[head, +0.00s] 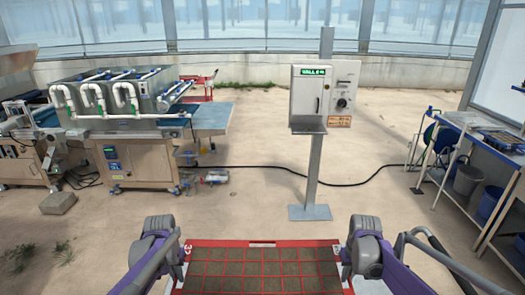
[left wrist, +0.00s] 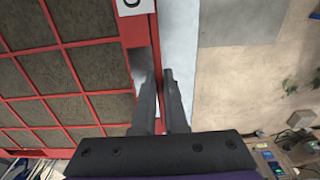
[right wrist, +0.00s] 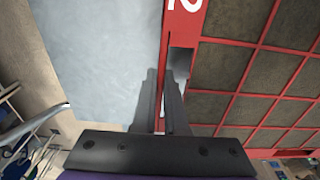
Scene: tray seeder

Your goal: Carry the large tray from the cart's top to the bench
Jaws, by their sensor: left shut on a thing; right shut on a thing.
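The large tray (head: 215,243) is red, with a grid of soil-filled cells, at the bottom middle of the head view; its near part is cut off. My left gripper (head: 180,262) is at its left side and my right gripper (head: 345,262) at its right side. In the left wrist view the fingers (left wrist: 157,78) are shut on the tray's red side rim. In the right wrist view the fingers (right wrist: 160,78) are shut on the opposite rim. The tray looks level. A blue-framed bench (head: 463,138) stands at the right. I cannot identify the cart for certain.
A post with a white control box (head: 308,90) stands ahead on a grey base plate (head: 310,212). A seeding machine (head: 130,150) is at the left. A black cable (head: 270,168) crosses the floor. Buckets (head: 467,178) sit under the bench. Open floor lies between.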

